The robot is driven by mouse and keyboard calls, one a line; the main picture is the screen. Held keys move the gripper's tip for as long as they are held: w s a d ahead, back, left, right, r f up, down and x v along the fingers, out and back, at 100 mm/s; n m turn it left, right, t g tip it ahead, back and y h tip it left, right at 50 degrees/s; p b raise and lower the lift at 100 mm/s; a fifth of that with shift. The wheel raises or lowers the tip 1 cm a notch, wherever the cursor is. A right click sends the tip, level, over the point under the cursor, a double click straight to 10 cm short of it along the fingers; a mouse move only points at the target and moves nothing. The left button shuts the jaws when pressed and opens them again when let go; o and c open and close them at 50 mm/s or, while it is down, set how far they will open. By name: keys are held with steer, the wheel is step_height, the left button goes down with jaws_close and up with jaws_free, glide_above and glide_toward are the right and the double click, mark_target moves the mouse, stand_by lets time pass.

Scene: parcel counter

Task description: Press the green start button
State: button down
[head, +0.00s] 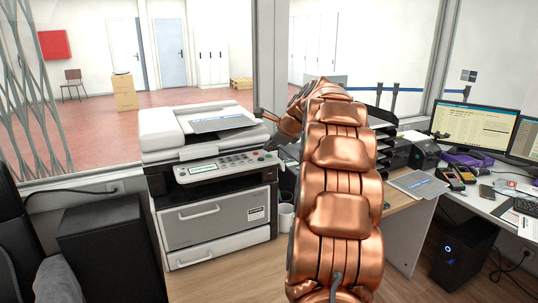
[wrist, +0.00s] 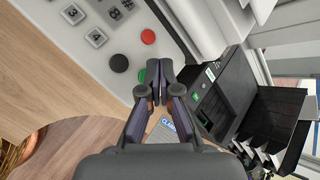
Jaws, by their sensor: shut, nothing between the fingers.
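The green button (wrist: 141,76) is on the pale control panel in the wrist view, partly hidden by my fingertips. A red button (wrist: 148,36) and a dark round button (wrist: 119,62) sit near it. My gripper (wrist: 159,74) is shut and empty, with its tips over or just beside the green button. I cannot tell whether they touch it. The copier (head: 212,205) stands left of centre in the head view, with its control panel (head: 222,168) facing me. My copper arm reaches to the panel's right end, and my gripper is not clearly visible there.
A paper sheet (head: 222,124) lies on the copier's lid. Black trays (head: 392,150) and a desk with monitors (head: 472,125) stand to the right. A dark cabinet (head: 105,250) is at the left. Open floor lies in front of the copier.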

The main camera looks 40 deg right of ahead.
mark_target(270, 156)
steer(key=shift+r, duration=0.1)
step_height(270, 156, up, 6)
steer(key=p, duration=0.6)
steer(key=shift+p, duration=0.35)
stand_by(0.5)
steer(key=s+a+f+n+g+y, duration=0.1)
steer(key=s+a+f+n+g, duration=0.2)
steer(key=a, duration=0.8)
steer(key=s+a+f+n+y, duration=0.1)
steer(key=s+a+n, duration=0.2)
steer(key=a+n, duration=0.5)
steer(key=s+a+f+n+g+y, duration=0.1)
steer(key=s+a+f+n+g, duration=0.15)
steer(key=a, duration=1.05)
steer(key=s+a+f+n+g, duration=0.35)
steer(key=s+a+n, duration=0.45)
steer(key=s, duration=0.5)
steer(key=s+a+f+n+g+h, duration=0.1)
steer(key=s+a+f+n, duration=0.1)
steer(key=s, duration=0.6)
steer(key=s+a+f+n+g, duration=0.1)
steer(key=s+f+n, duration=0.3)
steer(key=s, duration=0.4)
steer(key=shift+s+a+f+n+h, duration=0.15)
steer(key=shift+s+a+n+h, duration=0.25)
steer(key=shift+n, duration=0.15)
